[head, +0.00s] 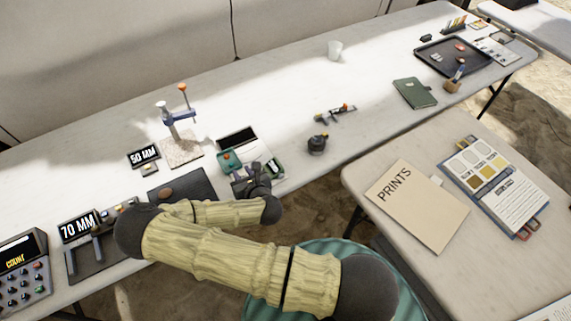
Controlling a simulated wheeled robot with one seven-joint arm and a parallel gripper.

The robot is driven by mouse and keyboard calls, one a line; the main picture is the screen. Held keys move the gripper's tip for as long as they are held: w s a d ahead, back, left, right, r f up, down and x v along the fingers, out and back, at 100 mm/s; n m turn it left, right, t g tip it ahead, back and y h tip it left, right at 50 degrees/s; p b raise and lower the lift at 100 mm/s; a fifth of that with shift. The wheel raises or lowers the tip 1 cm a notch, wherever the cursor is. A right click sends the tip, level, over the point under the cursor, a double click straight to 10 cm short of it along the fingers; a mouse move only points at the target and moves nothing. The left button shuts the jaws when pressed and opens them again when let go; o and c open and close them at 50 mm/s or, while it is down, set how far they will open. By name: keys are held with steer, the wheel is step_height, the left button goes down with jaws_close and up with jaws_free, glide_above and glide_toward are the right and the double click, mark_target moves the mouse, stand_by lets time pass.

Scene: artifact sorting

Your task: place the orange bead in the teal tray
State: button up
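My gripper (252,184) is dark and sits low over the front of the long table, at a pale-edged case with a dark upper panel (237,138). A small teal tray-like piece (231,165) lies just up and left of the gripper, with a small reddish-orange spot on it. A green piece (277,169) shows just right of the gripper. I cannot make out the orange bead for certain. My gripper hides part of the case, and its fingers are too small and dark to show whether they are open or hold anything.
A stand with an orange knob (182,87) rises behind left. A dark mat (181,187) lies left of the gripper. A dark round pot (317,145) and a small tool (336,113) lie right. Beyond them are a green book (414,93) and a black tray (432,66).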

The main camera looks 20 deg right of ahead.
steer(key=d+m+h, duration=0.1)
steer(key=d+m, duration=0.1)
steer(key=m, duration=0.1)
steer(key=d+r+m+g+h, duration=0.1)
steer(key=d+m+h, duration=0.1)
steer(key=m, duration=0.2)
steer(key=d+m+g+h, duration=0.1)
steer(key=d+m, duration=0.1)
steer(key=m, duration=0.2)
steer(key=shift+d+r, duration=0.15)
steer(key=s+d+r+m+g, duration=0.4)
steer(key=s+r+m, duration=0.4)
steer(key=m, duration=0.5)
steer(key=s+d+r+m+g, duration=0.3)
steer(key=s+r+m, duration=0.5)
steer(key=r+m, duration=0.5)
steer(key=shift+s+d+r+m+g+y, duration=0.25)
steer(key=shift+s+d+m+g+y, duration=0.2)
steer(key=shift+g, duration=0.25)
